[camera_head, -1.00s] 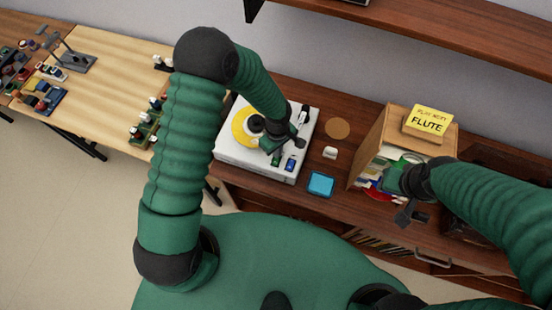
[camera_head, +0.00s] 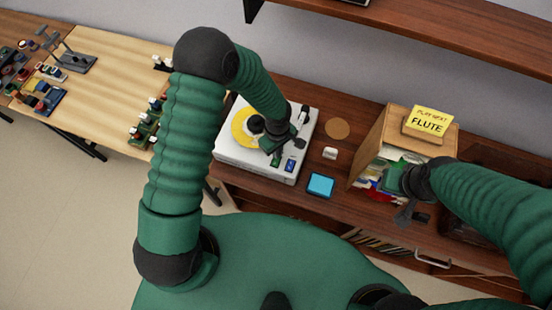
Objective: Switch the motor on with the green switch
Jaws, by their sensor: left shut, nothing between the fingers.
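A white record player (camera_head: 238,157) with a yellow disc (camera_head: 239,127) stands on the brown cabinet. At its front right corner are a green switch (camera_head: 276,159) and a dark blue switch (camera_head: 290,166). My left gripper (camera_head: 270,151) points down over the deck, just beside the green switch. It is shut and empty. I cannot tell whether it touches the switch, and part of the deck is hidden behind it. My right gripper (camera_head: 404,216) hangs in front of the record box. Its fingers are small and dark, and I cannot tell their opening.
A wooden box of records (camera_head: 370,147) carries a yellow note reading "FLUTE" (camera_head: 428,121). A blue square (camera_head: 320,185), a small white block (camera_head: 330,153) and a brown disc (camera_head: 337,128) lie on the cabinet. A shelf (camera_head: 420,35) hangs above. A light table (camera_head: 105,80) stands left.

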